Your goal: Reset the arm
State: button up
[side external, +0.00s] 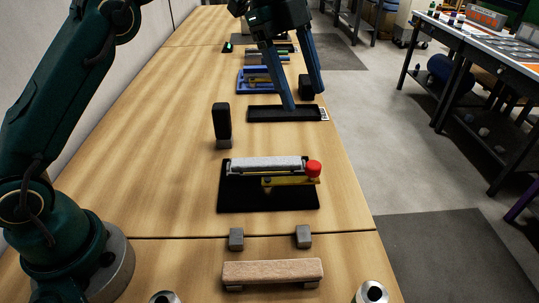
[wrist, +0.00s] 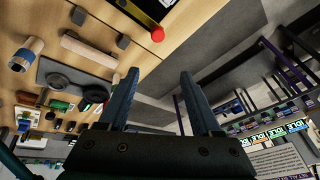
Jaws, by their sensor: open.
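My gripper (side external: 303,99) has two long blue fingers, spread apart with nothing between them. In the wrist view the open fingers (wrist: 158,78) point out over the bench edge and the floor. My dark green arm (side external: 70,105) reaches in from the left.
On the wooden bench (side external: 140,150) stand a black base (side external: 270,200) with a grey bar and red knob (side external: 313,168), an upright black block (side external: 222,122), a blue tray (side external: 243,84) and a tan bar (side external: 272,270). The bench's left part is clear. Another table (side external: 480,45) stands right.

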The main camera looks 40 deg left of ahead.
jog(key=s+a+r+n+t+y, duration=0.1)
jog(key=s+a+r+n+t, duration=0.1)
jog(key=s+r+n, duration=0.3)
jog(key=s+a+r+n+t+y, duration=0.1)
jog(key=s+a+n, duration=0.2)
jog(key=s, duration=0.4)
jog(key=s+a+f+n+t+y, duration=0.1)
jog(key=s+a+f+n, duration=0.3)
jog(key=s+f+n, duration=0.5)
notch_tip(320, 180, down, 3)
jog(key=shift+s+r+n+y, duration=0.15)
jog(key=shift+n+y, duration=0.45)
jog(key=shift+n, duration=0.4)
